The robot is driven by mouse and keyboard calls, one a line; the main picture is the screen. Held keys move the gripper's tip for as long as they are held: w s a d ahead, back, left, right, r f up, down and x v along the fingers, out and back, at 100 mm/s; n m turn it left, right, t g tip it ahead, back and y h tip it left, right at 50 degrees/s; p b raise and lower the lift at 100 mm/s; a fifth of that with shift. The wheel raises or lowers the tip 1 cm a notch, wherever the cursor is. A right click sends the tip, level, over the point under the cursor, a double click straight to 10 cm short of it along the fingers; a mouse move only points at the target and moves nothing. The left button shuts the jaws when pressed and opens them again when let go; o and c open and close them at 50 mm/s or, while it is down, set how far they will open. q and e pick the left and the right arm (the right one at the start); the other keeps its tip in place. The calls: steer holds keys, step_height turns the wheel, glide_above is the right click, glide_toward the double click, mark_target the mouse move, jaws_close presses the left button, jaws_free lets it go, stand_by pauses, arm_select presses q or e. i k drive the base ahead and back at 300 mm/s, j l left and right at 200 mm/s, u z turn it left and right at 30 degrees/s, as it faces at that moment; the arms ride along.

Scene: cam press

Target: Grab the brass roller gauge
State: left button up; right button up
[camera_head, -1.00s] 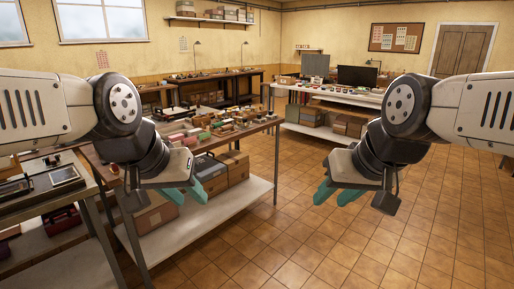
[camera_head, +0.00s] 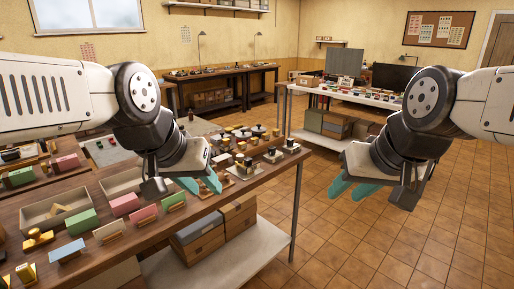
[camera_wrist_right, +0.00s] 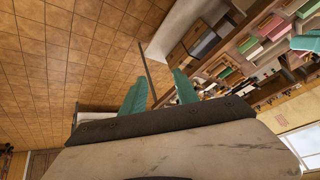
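Several small brass-coloured pieces stand on the wooden bench (camera_head: 150,240). One brass piece on a block (camera_head: 38,239) is at the near left, another (camera_head: 27,275) is at the lower left edge, and more brass-topped pieces (camera_head: 244,166) are near the right end. I cannot tell which is the roller gauge. My left gripper (camera_head: 201,184) is open and empty above the bench. It hides part of the bench top. My right gripper (camera_head: 353,187) is open and empty over the floor, right of the bench. Its spread teal fingers also show in the right wrist view (camera_wrist_right: 160,92).
Green, pink and white boxes (camera_head: 82,221) and an open tray (camera_head: 58,214) crowd the bench's left part. Cartons (camera_head: 198,243) sit on its lower shelf (camera_head: 255,252). The tiled floor at right is clear.

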mark_target(246, 165)
steer(key=i+j+z, duration=0.15)
steer(key=i, duration=0.55)
steer(key=i+j+z, duration=0.2)
steer(key=i, duration=0.45)
steer(key=i+l, duration=0.05)
steer(key=l, duration=0.05)
